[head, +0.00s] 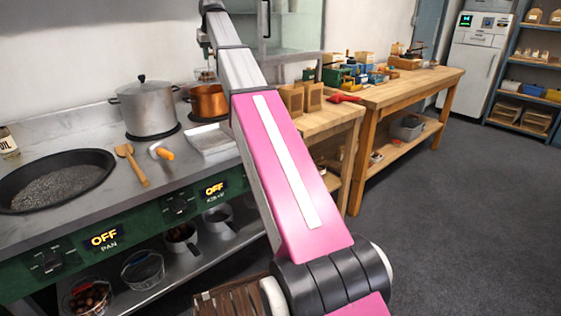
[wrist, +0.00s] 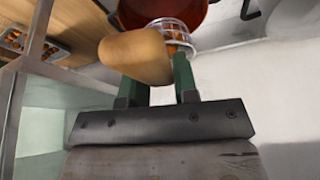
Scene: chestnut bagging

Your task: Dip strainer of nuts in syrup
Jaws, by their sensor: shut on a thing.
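My gripper (wrist: 158,78) is shut on the strainer's wooden handle (wrist: 135,56), seen large in the wrist view. The strainer's wire basket (wrist: 174,33) shows beyond the handle with orange-brown nuts inside. The copper pot (wrist: 158,8) lies behind the basket. In the head view the pot (head: 209,104) stands at the back right of the counter. The basket (head: 204,75) appears just above its rim, under my gripper (head: 204,45). I cannot tell whether the basket touches the pot. The pot's contents are hidden in the head view.
A lidded steel pot (head: 145,107) stands left of the copper pot. A metal tray (head: 210,139), a wooden spoon (head: 132,164) and an orange-handled tool (head: 160,151) lie in front. A glass panel (head: 290,38) stands behind my arm. A wide black pan (head: 55,182) is at left.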

